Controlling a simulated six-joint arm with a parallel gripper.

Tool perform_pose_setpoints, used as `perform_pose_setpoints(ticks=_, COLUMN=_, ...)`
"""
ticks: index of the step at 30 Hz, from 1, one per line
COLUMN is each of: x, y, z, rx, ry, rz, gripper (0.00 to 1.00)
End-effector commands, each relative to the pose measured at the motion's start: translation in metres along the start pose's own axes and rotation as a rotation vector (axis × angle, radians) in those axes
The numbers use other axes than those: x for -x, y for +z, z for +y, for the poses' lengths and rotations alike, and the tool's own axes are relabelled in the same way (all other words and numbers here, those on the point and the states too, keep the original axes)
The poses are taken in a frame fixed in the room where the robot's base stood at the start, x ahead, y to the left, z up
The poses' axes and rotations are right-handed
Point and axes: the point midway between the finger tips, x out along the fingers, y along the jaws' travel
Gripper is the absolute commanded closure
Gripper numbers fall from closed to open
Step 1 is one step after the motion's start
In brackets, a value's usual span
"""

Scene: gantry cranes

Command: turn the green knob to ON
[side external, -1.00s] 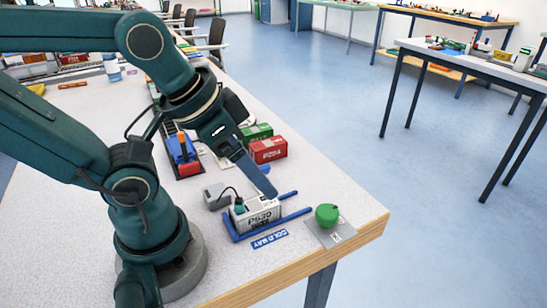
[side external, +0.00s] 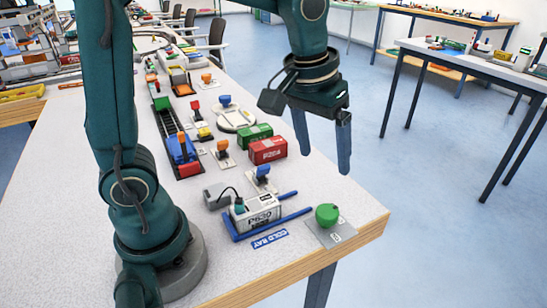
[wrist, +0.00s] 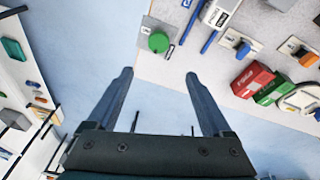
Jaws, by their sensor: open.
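The green knob (side external: 327,214) stands on a grey plate (side external: 338,237) at the near right corner of the table. A small label shows on the plate, too small to read. In the wrist view the knob (wrist: 159,42) is ahead of the fingers, a little beyond the tips and between their lines. My gripper (side external: 323,168) points down with its two blue fingers apart and empty. In the side view it hangs above and behind the knob, not touching it. The wrist view also shows the open fingers (wrist: 158,75).
Left of the knob, a white P630 container (side external: 262,215) sits in a blue-railed bay (side external: 236,232) by a COLD BAY label (side external: 270,239). Red (side external: 267,150) and green (side external: 254,133) containers and a blue knob (side external: 263,173) lie farther back. The wooden table edge (side external: 372,232) is close.

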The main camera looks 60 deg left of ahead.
Motion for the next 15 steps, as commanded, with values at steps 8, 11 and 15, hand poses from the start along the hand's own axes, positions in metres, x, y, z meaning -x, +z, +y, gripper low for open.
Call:
perform_pose_setpoints(ticks=8, x=-0.064, y=-0.011, z=0.010, rx=0.009, ry=-0.051, rz=-0.166, gripper=0.16)
perform_pose_setpoints(ticks=11, x=-0.077, y=-0.007, z=0.010, rx=0.005, ry=-0.063, rz=-0.203, gripper=0.16)
perform_pose_setpoints(ticks=15, x=-0.089, y=-0.001, z=0.009, rx=0.002, ry=-0.071, rz=-0.229, gripper=0.16)
